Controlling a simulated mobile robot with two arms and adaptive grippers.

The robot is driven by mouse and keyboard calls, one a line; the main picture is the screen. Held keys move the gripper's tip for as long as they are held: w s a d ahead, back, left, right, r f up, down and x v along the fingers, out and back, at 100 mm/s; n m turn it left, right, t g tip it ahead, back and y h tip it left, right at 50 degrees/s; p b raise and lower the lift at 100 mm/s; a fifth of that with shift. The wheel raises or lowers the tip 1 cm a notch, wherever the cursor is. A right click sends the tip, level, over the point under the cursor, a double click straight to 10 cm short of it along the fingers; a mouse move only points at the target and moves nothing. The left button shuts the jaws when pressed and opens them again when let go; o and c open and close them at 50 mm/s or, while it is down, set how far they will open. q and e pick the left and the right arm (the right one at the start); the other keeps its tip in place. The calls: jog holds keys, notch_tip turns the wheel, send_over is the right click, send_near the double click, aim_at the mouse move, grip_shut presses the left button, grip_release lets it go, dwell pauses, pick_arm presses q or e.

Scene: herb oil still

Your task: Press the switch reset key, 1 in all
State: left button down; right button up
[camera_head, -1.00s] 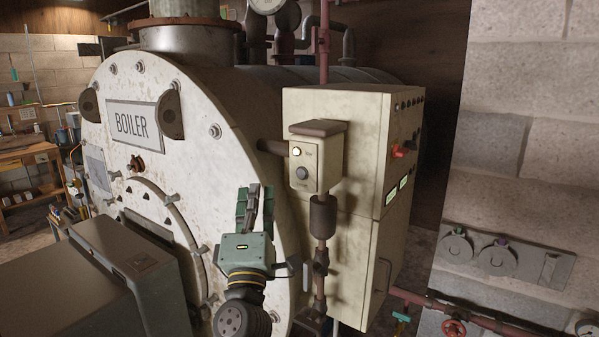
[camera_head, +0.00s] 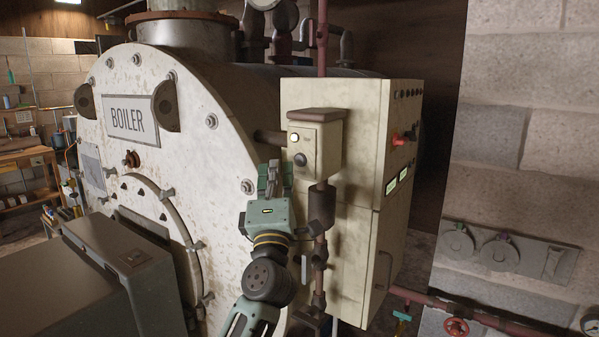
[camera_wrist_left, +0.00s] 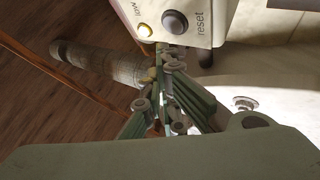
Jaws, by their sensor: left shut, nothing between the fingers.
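The switch box (camera_head: 318,137) is a small cream box with a brown top, mounted in front of the larger cabinet. My left gripper (camera_head: 268,168) is shut and empty, just left of the box and slightly below the key. In the wrist view its fingertips (camera_wrist_left: 168,50) appear just below the box's edge, apart from the key. My right gripper is out of view.
The boiler (camera_head: 200,130) stands behind and left of the gripper. A cream cabinet (camera_head: 365,150) with a red switch stands behind the box. A dark pipe (camera_head: 321,215) runs down under the box, close to my left arm. A brick wall is at right.

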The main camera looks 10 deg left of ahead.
aim_at(299, 160)
pick_arm(q)
jog(key=shift+w+d+r, duration=0.15)
jog(key=shift+w+d, duration=0.1)
jog(key=shift+w, duration=0.3)
dwell(0.9)
jog(key=shift+w, duration=0.15)
jog(key=shift+w+d, duration=0.15)
jog(key=shift+w, duration=0.1)
